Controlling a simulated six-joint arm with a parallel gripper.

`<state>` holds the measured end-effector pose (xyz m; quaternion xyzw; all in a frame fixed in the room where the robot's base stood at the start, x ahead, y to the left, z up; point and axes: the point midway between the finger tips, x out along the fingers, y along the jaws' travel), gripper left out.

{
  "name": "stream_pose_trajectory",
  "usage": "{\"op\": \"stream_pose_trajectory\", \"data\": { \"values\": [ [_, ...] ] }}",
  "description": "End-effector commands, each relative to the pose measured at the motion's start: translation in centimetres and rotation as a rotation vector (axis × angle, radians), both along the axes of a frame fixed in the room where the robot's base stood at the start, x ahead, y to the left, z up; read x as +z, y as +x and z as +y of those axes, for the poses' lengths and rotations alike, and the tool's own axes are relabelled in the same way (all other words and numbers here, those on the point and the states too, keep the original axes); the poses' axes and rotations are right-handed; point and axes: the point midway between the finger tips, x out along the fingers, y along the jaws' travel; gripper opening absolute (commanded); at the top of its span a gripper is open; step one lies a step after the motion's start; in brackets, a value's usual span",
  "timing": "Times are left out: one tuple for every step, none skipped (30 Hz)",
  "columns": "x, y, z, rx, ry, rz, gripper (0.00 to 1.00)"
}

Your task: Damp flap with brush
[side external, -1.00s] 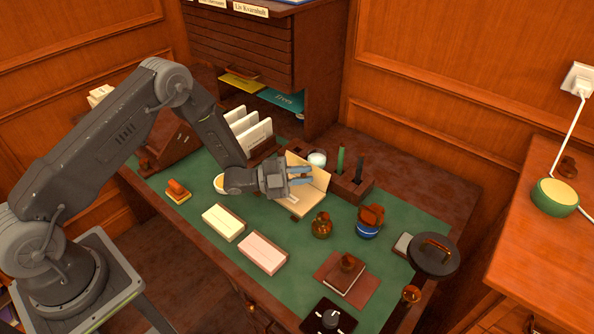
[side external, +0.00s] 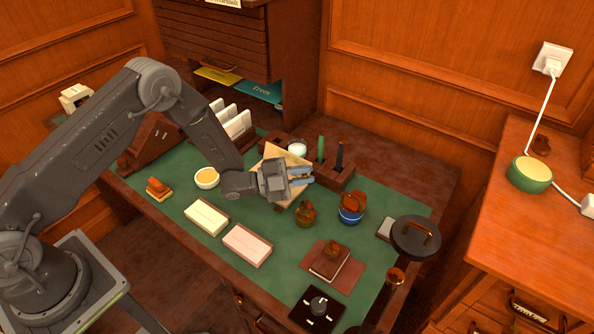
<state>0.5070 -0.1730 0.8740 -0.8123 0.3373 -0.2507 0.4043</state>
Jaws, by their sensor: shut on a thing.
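A cream envelope with its flap (side external: 287,153) raised lies on a small wooden stand near the middle of the green desk mat. My gripper (side external: 302,178) is over the envelope's right part, its blue-grey fingers pointing right and hiding some of the paper. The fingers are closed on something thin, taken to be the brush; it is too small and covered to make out. I cannot tell whether it touches the flap. A small white pot (side external: 297,147) stands just behind the envelope.
A wooden holder (side external: 334,176) with green and dark sticks stands right of the gripper. An amber bottle (side external: 305,214) and a blue-banded jar (side external: 351,208) stand in front. Two paper stacks (side external: 206,218) lie front left, near a yellow-filled dish (side external: 207,177).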

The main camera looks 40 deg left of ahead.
Motion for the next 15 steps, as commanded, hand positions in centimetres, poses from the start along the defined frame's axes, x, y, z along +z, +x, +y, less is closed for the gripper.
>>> {"op": "stream_pose_trajectory", "data": {
  "values": [
    [0.0, 0.0, -0.5, -0.002, -0.001, -0.001, 0.0],
    [0.0, 0.0, -0.7, -0.002, -0.001, -0.001, 0.0],
    [0.0, 0.0, -0.9, -0.001, 0.0, -0.001, 0.0],
    [0.0, 0.0, -1.0, -0.001, 0.0, -0.001, 0.0],
    [0.0, 0.0, -1.1, 0.0, 0.001, -0.001, 0.0],
    [0.0, 0.0, -1.1, 0.0, 0.001, -0.001, 0.0],
    [0.0, 0.0, -1.0, 0.002, 0.0, -0.001, 0.0],
    [0.0, 0.1, -0.9, 0.002, 0.0, -0.001, 0.0],
    [0.0, 0.1, -0.7, 0.002, 0.0, -0.001, 0.0],
    [0.0, 0.1, -0.5, 0.003, 0.0, -0.001, 0.0],
    [0.0, 0.1, -0.3, 0.003, 0.0, -0.001, 0.0],
    [0.0, 0.1, 0.0, 0.003, 0.0, -0.001, 0.0],
    [0.0, 0.1, 0.2, 0.003, 0.0, -0.001, 0.0],
    [0.0, 0.1, 0.5, 0.004, 0.0, 0.0, 0.0],
    [0.0, 0.1, 0.9, 0.004, 0.0, 0.0, 0.0]
  ]
}}
